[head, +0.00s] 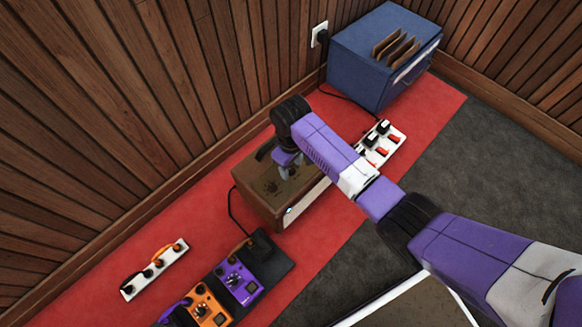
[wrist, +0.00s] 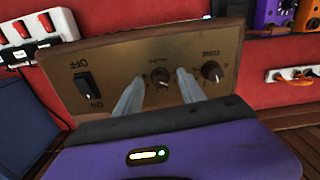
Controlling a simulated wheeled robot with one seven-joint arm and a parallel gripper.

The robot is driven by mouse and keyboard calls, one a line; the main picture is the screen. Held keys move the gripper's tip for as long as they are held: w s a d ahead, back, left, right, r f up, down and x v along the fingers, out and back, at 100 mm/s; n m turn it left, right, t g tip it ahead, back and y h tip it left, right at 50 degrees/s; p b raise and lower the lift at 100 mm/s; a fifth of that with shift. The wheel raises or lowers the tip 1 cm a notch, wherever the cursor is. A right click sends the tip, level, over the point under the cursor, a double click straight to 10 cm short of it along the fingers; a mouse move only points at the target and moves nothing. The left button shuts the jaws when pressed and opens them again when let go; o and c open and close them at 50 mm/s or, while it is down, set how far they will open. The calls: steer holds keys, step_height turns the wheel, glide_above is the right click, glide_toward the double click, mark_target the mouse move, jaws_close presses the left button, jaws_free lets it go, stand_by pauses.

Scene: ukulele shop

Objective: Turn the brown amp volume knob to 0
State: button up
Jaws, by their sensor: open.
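The brown amp (head: 256,211) stands on the red carpet by the wood wall. In the wrist view its top panel (wrist: 110,68) appears upside down, with an ON/OFF switch (wrist: 84,88) at left, the volume knob (wrist: 160,76) in the middle and the tone knob (wrist: 212,71) at right. My gripper (head: 288,165) is above the amp's top. In the wrist view my gripper (wrist: 160,82) is open, with one finger on each side of the volume knob. I cannot tell if the fingers touch it. The knob's pointer and scale are too small to read.
Another strip (head: 155,269) and a pedal board with purple (head: 238,282) and orange (head: 207,307) pedals lie in front. Cables run across the carpet.

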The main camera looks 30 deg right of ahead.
jaws_close()
steer(key=shift+r+n+p, duration=0.1)
steer(key=shift+n+p, duration=0.2)
steer(key=shift+p, duration=0.35)
steer(key=shift+n+p, duration=0.3)
steer(key=shift+p, duration=0.15)
steer(key=shift+a+r+n+p, duration=0.1)
steer(key=shift+n+p, duration=1)
steer(key=shift+p, duration=0.1)
steer(key=shift+f+n+p, duration=0.2)
steer(key=shift+n+p, duration=1.15)
steer(key=shift+n, duration=0.95)
